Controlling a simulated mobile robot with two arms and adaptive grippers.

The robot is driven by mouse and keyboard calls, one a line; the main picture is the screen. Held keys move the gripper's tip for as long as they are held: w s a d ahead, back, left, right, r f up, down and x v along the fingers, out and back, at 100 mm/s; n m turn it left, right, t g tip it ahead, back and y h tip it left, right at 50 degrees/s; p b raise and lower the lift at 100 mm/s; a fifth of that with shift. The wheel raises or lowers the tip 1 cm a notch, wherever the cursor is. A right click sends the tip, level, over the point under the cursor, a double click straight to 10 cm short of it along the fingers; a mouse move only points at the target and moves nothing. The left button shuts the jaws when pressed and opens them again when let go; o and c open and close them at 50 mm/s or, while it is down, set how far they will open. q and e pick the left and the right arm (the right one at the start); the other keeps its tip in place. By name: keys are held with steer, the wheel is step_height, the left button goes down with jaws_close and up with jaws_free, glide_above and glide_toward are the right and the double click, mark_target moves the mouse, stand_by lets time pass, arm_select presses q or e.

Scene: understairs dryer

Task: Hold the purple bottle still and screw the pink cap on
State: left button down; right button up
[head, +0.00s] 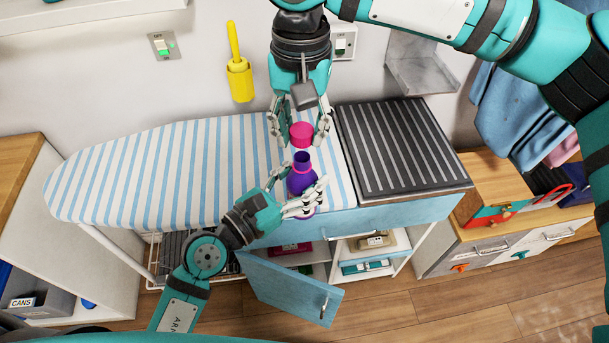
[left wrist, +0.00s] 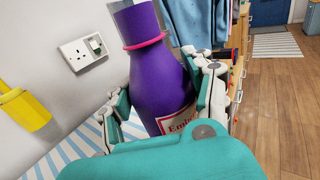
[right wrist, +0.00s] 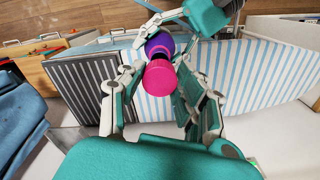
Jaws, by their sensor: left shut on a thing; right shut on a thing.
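The purple bottle (head: 301,181) stands upright at the right end of the striped ironing board, with a pink ring round its neck. My left gripper (head: 296,203) is shut around its body; the left wrist view shows the bottle (left wrist: 158,70) between the fingers. The pink cap (head: 302,134) is held by my right gripper (head: 308,125), shut on it from above. In the head view the cap is just above the bottle's bare neck, with a small gap. In the right wrist view the cap (right wrist: 159,78) overlaps the bottle (right wrist: 159,46), hiding the mouth.
The striped ironing board (head: 150,170) is clear to the left. A dark ribbed mat (head: 395,145) lies close on the right. A blue cabinet door (head: 290,287) hangs open below. A yellow holder (head: 239,80) and sockets are on the wall behind.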

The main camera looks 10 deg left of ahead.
mark_target(302, 158)
steer(key=shift+f, duration=1.35)
steer(key=shift+f, duration=0.85)
steer(key=shift+f, duration=0.6)
